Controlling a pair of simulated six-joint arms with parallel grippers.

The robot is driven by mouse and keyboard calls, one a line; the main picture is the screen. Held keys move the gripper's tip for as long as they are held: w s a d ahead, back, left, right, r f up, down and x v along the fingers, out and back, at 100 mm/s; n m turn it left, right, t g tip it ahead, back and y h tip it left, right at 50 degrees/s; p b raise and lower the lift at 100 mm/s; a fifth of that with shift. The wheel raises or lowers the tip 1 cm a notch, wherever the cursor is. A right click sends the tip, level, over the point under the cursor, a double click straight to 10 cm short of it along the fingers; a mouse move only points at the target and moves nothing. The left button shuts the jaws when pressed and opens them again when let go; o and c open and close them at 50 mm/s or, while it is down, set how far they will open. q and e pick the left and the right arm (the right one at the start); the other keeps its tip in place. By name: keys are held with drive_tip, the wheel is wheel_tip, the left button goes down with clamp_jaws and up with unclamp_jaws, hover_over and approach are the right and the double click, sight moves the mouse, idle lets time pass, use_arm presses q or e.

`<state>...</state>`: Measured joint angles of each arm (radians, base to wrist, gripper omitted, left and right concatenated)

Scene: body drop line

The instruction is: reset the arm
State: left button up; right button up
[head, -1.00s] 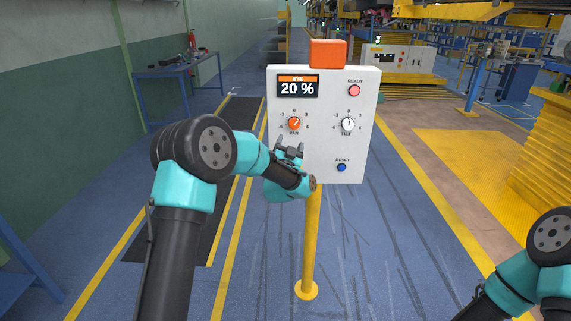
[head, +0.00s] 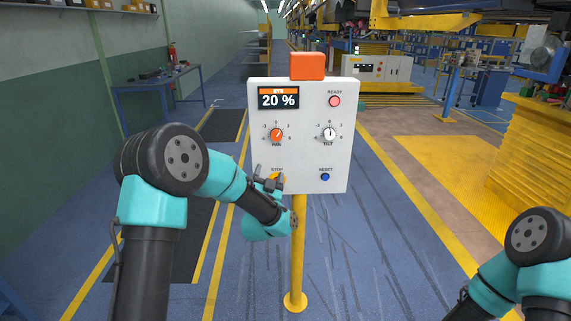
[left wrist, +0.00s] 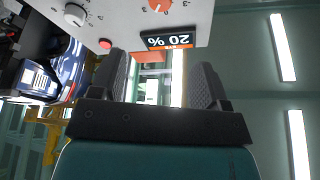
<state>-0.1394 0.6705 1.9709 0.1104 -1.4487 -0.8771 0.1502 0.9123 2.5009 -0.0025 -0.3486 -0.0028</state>
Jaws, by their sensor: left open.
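A white control panel (head: 305,155) stands on a yellow post (head: 298,250). Its display (head: 278,98) reads 20 %. It has a pale red READY lamp (head: 335,101), an orange PAN knob (head: 276,134), a TILT knob (head: 330,134) and a blue RESET button (head: 325,177). My left gripper (head: 268,175) is open and empty before the panel's lower left, partly covering a yellow-orange part under the STOP label. In the left wrist view, its fingers (left wrist: 163,82) stand apart, with the panel upside down behind. My right arm shows at lower right; its gripper is out of view.
An orange box (head: 307,66) tops the panel. A blue worktable (head: 160,84) stands at the back left. A yellow stepped structure (head: 545,150) is at the right. The floor around the post is clear.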

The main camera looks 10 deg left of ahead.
use_arm(q)
drive_tip(key=s+f+n+g+h, duration=0.15)
drive_tip(key=s+f+g, duration=0.45)
drive_tip(key=f, duration=0.8)
drive_tip(key=s+f+n+g+h, duration=0.1)
drive_tip(key=s+f+g+h, duration=0.35)
drive_tip(key=f, duration=1.05)
drive_tip(key=s+f+n+g, duration=0.1)
drive_tip(key=s+f+g, duration=0.2)
drive_tip(key=s, duration=0.5)
drive_tip(key=s+f+n+g, duration=0.1)
drive_tip(key=s+f+g, duration=0.3)
drive_tip(key=s, duration=0.5)
drive_tip(key=s+d+f+n+g, duration=0.1)
drive_tip(key=s+f+g, duration=0.2)
drive_tip(key=s, duration=0.6)
drive_tip(key=shift+f+g+h, duration=0.35)
drive_tip(key=shift+f+h, duration=0.05)
drive_tip(key=shift+f, duration=0.5)
drive_tip(key=shift+d, duration=0.1)
